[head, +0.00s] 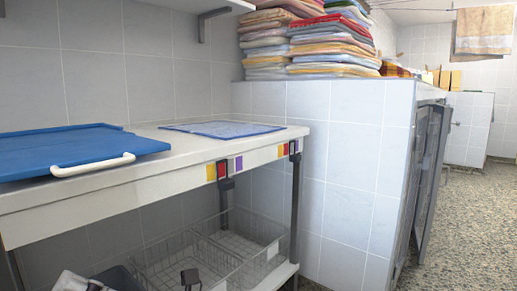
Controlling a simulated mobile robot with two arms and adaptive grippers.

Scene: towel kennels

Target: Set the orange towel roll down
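I cannot make out an orange towel roll in the head view. A white and dark part (78,283), which looks like part of my arm, shows at the bottom left edge, cut off by the frame. No held thing shows. My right gripper is not in view.
A white table (90,191) bears a blue board with a white handle (70,155) and a flat blue towel (222,129). Wire baskets (160,267) stand on the shelf below. Folded towels (333,41) are stacked on a tiled block (350,150). The floor at right is clear.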

